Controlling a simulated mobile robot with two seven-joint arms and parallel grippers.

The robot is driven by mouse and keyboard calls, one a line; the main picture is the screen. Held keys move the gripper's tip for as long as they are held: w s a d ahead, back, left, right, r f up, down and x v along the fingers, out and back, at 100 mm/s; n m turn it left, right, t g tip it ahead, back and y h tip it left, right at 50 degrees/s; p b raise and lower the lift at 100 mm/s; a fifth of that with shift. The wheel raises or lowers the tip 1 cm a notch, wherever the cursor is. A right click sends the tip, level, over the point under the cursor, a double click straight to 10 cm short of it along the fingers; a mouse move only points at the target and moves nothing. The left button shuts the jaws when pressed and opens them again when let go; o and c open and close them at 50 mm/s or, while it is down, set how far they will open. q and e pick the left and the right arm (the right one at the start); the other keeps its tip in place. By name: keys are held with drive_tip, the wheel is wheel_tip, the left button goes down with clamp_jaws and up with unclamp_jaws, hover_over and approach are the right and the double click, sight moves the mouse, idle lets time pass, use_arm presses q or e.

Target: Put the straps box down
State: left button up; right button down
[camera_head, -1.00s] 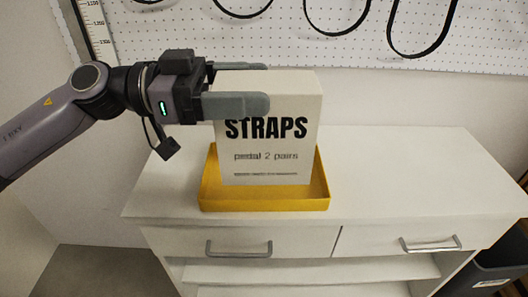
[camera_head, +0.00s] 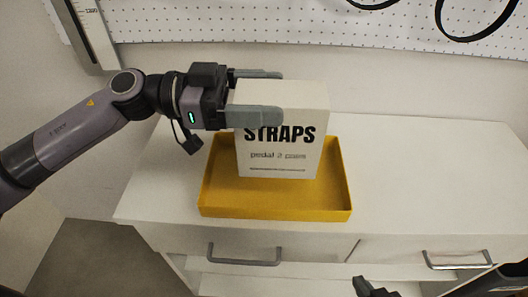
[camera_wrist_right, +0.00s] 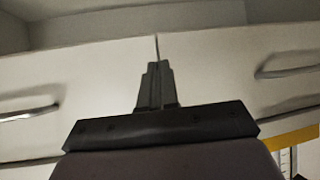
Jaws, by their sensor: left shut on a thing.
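The straps box (camera_head: 280,158) is a cream carton with "STRAPS" in black on its front. It is upright in the head view, over the yellow tray (camera_head: 275,212) on the white cabinet. Whether its base touches the tray floor I cannot tell. My left gripper (camera_head: 268,96) is shut on the upper part of the box, a finger at its front and one at its back. My right gripper (camera_head: 366,286) shows at the bottom edge of the head view. In the right wrist view its fingers (camera_wrist_right: 156,84) are together and empty, in front of the drawer fronts.
The white cabinet top (camera_head: 430,170) is clear to the right of the tray. Drawer handles (camera_head: 245,256) stick out at the front. A pegboard (camera_head: 300,22) with black straps hanging stands behind.

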sight(263, 151)
use_arm(q)
wheel_tip(263, 151, down, 11)
drive_tip(key=shift+f+b, duration=0.1)
drive_tip(key=shift+b, duration=0.45)
use_arm(e)
drive_tip(key=shift+f, duration=0.7)
